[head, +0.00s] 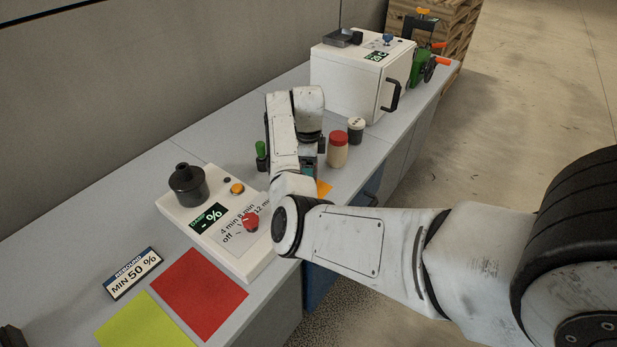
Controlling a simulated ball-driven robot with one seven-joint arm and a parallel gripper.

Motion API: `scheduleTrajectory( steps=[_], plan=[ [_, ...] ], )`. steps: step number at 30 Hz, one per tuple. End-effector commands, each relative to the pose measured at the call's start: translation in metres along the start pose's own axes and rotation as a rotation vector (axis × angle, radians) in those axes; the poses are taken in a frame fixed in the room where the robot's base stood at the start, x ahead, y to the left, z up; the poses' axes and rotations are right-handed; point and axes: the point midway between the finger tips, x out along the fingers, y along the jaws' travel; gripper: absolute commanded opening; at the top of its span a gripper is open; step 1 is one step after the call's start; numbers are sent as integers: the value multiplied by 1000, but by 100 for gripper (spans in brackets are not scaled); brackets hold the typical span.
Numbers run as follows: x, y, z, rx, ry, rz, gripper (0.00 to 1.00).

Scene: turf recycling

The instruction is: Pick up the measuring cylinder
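I cannot make out a measuring cylinder in the head view; my arm hides part of the bench. My arm reaches over the bench, and its wrist bends down near the middle. My gripper (309,160) is mostly hidden behind the wrist links, so neither its fingers nor anything between them can be seen clearly. A small green-topped item (261,150) stands just left of the wrist. A pale jar with a red lid (338,152) stands close on the right, with a smaller dark jar with a light lid (356,131) behind it.
A white device (175,213) with a black cup, display and red knob sits left of my arm. Red (199,281) and yellow-green (146,324) squares and a sign (133,274) lie nearer. A white box machine (355,80) and green crank device (420,66) stand at the far end.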

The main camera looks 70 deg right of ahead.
Motion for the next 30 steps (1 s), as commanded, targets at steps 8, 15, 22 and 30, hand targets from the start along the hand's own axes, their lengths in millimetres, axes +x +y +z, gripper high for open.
scheduleTrajectory(
  steps=[8, 15, 22, 30],
  plan=[
    [0, 0, 0, 0, 0, 0, 70],
    [0, 0, 0, 0, 0, 0, 47],
    [0, 0, 0, 0, 0, 0, 25],
    [-1, 0, 0, 0, 0, -1, 15]
  ],
)
